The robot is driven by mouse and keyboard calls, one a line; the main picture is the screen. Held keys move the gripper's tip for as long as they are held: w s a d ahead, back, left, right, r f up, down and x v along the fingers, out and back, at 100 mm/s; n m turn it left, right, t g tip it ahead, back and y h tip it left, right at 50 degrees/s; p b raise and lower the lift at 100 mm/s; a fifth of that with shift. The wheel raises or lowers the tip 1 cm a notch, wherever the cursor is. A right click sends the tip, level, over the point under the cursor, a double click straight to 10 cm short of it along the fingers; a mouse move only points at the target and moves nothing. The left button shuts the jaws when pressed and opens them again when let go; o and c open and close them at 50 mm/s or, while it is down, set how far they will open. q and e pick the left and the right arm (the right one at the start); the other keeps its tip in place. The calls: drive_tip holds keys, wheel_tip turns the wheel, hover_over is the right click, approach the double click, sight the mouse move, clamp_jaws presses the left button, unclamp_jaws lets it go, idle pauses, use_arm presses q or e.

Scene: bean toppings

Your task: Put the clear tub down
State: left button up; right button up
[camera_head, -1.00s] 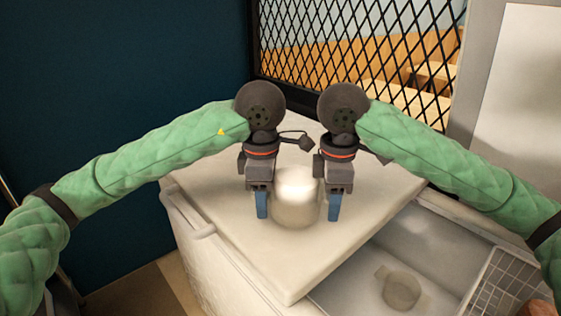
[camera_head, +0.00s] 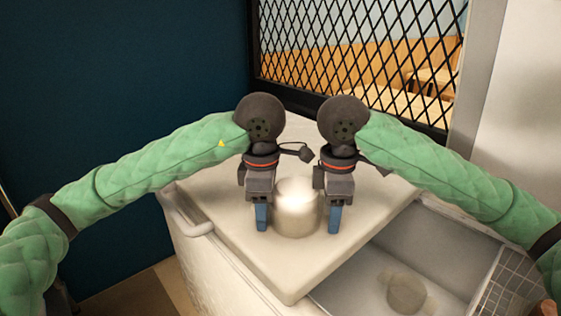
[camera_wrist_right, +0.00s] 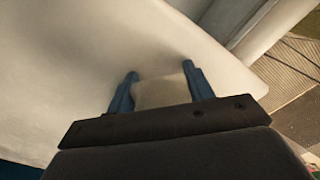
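The clear tub (camera_head: 297,208) is a pale, frosted round vessel, upright over the white lid (camera_head: 290,280). It sits between my two grippers. My left gripper (camera_head: 262,217) is at its left side and my right gripper (camera_head: 335,219) at its right side, both pointing down. In the right wrist view, the blue fingers of my right gripper (camera_wrist_right: 160,86) stand apart with a pale part of the tub (camera_wrist_right: 160,94) filling the gap. The left gripper's hold is partly hidden; only one finger shows. I cannot clearly tell whether the tub's base touches the lid.
The lid covers the left part of a white chest. The open right part (camera_head: 375,255) holds another round tub (camera_head: 406,293) and a wire basket (camera_head: 505,290). A black mesh screen (camera_head: 360,50) stands behind. The lid's front is bare.

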use_arm(q)
drive_tip(key=o, duration=0.3)
use_arm(e)
drive_tip(key=o, duration=0.3)
drive_tip(key=shift+r, duration=0.1)
use_arm(q)
drive_tip(key=shift+r, duration=0.1)
